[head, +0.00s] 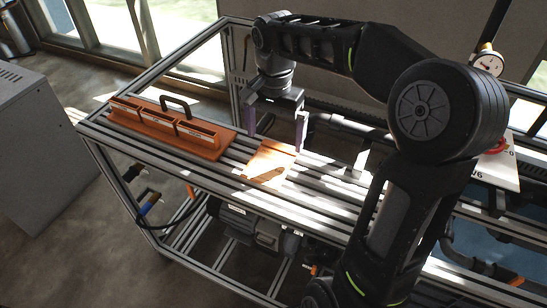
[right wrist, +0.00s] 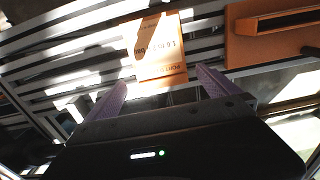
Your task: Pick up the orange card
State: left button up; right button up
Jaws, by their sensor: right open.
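The orange card (head: 268,163) lies flat on the slatted aluminium bench top, partly in bright sun and partly under shadow. In the right wrist view the card (right wrist: 160,50) shows dark printed lettering and lies ahead of the fingertips. My right gripper (head: 276,133) points down above the bench at the card's far edge, its two purple fingers spread apart. In the right wrist view the open fingers (right wrist: 165,88) have nothing between them that I can see gripped. My left gripper does not show.
An orange holder (head: 165,128) with several slots and a black handle stands on the bench left of the card. It also shows in the right wrist view (right wrist: 262,50). A pressure gauge (head: 489,64) and a white board (head: 505,170) are at the right. Bare slats lie right of the card.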

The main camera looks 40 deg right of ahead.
aim_at(275, 156)
notch_tip(275, 156, down, 5)
jog(key=shift+f+p, duration=0.1)
jog(key=shift+p, duration=0.35)
jog(key=shift+c, duration=0.2)
dwell(0.4)
jog(key=c, duration=1.1)
